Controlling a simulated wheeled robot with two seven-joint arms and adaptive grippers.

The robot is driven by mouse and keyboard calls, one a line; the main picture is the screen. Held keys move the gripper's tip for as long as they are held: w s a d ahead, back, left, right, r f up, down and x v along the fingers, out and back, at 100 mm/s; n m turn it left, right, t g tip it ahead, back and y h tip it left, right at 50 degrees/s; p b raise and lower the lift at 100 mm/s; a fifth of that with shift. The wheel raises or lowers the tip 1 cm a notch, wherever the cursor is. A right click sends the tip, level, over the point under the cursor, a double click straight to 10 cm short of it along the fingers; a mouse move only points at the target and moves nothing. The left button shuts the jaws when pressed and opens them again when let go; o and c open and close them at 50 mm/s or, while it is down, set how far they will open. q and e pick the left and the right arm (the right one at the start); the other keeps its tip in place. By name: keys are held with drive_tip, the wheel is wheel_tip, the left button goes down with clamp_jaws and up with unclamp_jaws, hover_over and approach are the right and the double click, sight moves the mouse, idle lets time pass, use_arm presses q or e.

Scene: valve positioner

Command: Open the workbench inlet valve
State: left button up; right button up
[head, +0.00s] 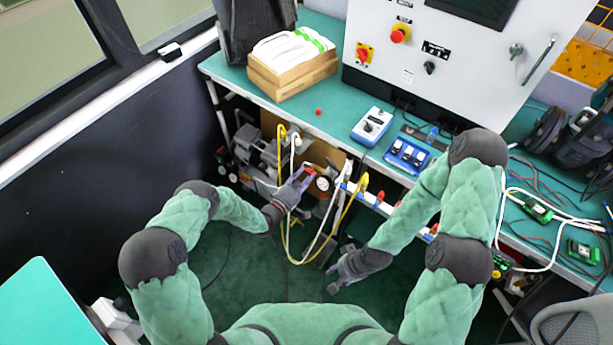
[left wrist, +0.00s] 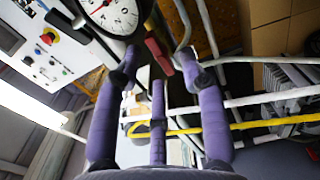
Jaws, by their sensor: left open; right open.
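A red valve lever (left wrist: 158,57) shows in the left wrist view, beyond and between my left gripper's fingertips. It hangs at a tilt beside grey pipes, and I see a gap between it and the fingers. In the head view a small red part (head: 310,172) shows at the tips of my left gripper (head: 300,180), below the bench's front edge. The left gripper (left wrist: 158,78) has its purple fingers spread and holds nothing. My right gripper (head: 338,278) hangs low, empty, under the bench front; its finger detail is small.
A round pressure gauge (left wrist: 110,12) sits close to the left fingertips. Yellow (head: 345,215) and white hoses loop in front of the pipework. The green workbench (head: 345,112) carries a box, blue devices and a white control cabinet (head: 465,65). Floor below is mostly free.

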use_arm(q)
drive_tip(key=v, duration=1)
drive_tip(key=shift+s+a, duration=0.2)
drive_tip(key=shift+s, duration=0.15)
drive_tip(key=s+d+f+m+g+h, duration=0.15)
drive_tip(key=s+d+g, duration=0.25)
drive_tip(key=s+g, duration=0.4)
drive_tip(key=s+d+f+m+g+h, duration=0.1)
drive_tip(key=s+d+f+m+g, duration=0.25)
drive_tip(key=s+g, duration=0.45)
drive_tip(key=s+a+f+m+g+y, duration=0.2)
drive_tip(key=s+a+y, duration=0.35)
drive_tip(key=s, duration=0.55)
drive_tip(key=shift+w+a+r+m+t+y, duration=0.2)
drive_tip(key=shift+w+a+t+y, duration=0.3)
drive_tip(key=shift+a+y, duration=0.2)
drive_tip(key=shift+w+a+r+m+t+y, duration=0.25)
drive_tip(key=shift+w+a+t+y, duration=0.25)
drive_tip(key=shift+a+t, duration=0.2)
drive_tip(key=shift+w+a+r+m+t+y, duration=0.2)
drive_tip(key=shift+w+a+t+y, duration=0.25)
drive_tip(key=shift+a+y, duration=0.3)
